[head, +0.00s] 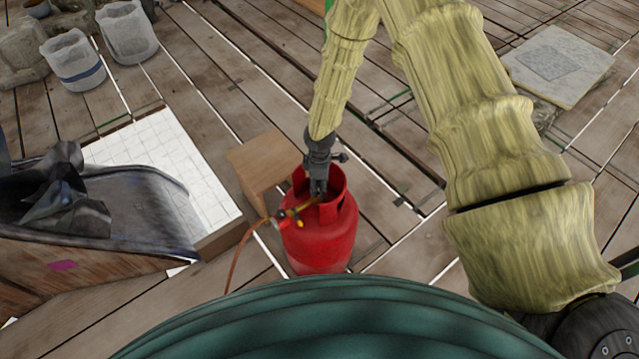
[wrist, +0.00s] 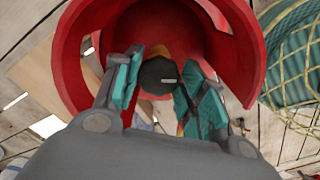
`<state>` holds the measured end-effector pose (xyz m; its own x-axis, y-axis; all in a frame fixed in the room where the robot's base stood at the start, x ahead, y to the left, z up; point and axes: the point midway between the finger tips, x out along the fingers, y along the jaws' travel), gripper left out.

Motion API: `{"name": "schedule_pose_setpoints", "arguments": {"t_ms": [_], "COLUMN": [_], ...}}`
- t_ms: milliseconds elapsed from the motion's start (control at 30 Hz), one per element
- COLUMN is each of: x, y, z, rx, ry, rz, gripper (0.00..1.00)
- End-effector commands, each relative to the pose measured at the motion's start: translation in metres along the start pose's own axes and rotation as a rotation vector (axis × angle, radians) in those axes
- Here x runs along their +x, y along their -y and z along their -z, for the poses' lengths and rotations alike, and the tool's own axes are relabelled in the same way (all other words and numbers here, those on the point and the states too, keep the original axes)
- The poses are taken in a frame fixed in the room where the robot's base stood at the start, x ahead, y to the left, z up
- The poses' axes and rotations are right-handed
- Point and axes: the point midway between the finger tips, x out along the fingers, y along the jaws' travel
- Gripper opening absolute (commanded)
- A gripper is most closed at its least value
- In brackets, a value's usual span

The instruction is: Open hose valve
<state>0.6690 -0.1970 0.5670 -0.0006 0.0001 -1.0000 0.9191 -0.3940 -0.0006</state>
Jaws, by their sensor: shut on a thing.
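A red gas cylinder (head: 322,240) stands upright on the plank floor, with an open red collar around its top. In the wrist view the collar (wrist: 75,60) curves around a dark round knob with a small white mark (wrist: 158,76), which appears to be the valve. My gripper (head: 318,190) reaches down into the collar. In the wrist view its teal-padded fingers (wrist: 158,92) are on both sides of the knob, shut on it. Brass and red fittings (head: 290,216) stick out at the cylinder's left, with an orange hose (head: 240,250) running down from them.
A wooden box (head: 262,165) stands close behind and left of the cylinder. A white tiled panel (head: 165,165) and a dark sheet-covered wooden piece (head: 90,225) are at left. Two white buckets (head: 75,62) stand at the back left. A stone slab (head: 560,68) lies at right. Planks right of the cylinder are mostly clear.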

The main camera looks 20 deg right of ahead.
Motion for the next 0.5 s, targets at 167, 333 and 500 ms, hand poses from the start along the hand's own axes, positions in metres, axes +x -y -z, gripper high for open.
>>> {"name": "schedule_pose_setpoints", "arguments": {"t_ms": [167,333,500], "x": [0.0,-0.0001,-0.0001], "y": [-0.0002,-0.0003,-0.0003], "z": [0.0001,0.0001,0.0001], "rx": [-0.004,-0.003,-0.003], "ry": [0.0,0.0,0.0], "rz": [0.0,0.0,0.0], "gripper": [0.17,0.17,0.63]}}
